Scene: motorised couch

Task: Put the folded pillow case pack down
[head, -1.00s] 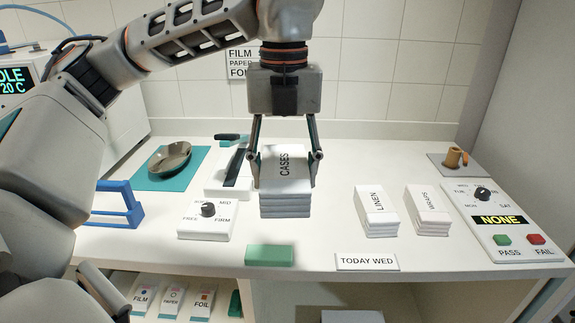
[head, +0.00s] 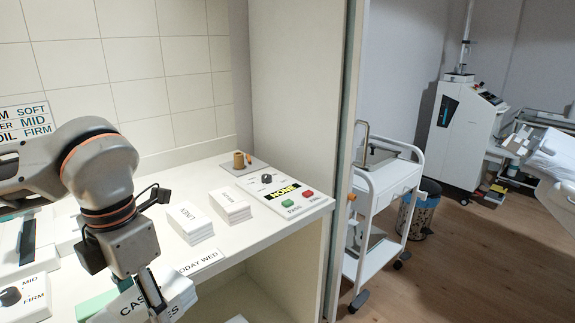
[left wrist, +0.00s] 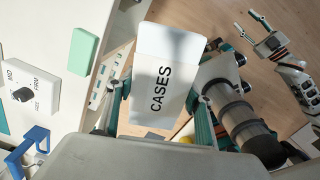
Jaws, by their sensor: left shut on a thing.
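My left gripper (left wrist: 160,104) is shut on the folded pillow case pack (left wrist: 168,68), a white stack labelled CASES. In the left wrist view the pack is held off the counter's front edge, with wood floor behind it. In the head view the pack (head: 130,305) is at the bottom, partly cut off and partly hidden by the gripper.
On the counter are a LINEN stack (head: 190,222), another white stack (head: 230,205), a TODAY WED plate (head: 200,262) and a panel reading NONE (head: 290,195). A green block (left wrist: 83,50) lies near the edge. A white trolley (head: 385,185) stands right, beyond a partition, with open floor beside it.

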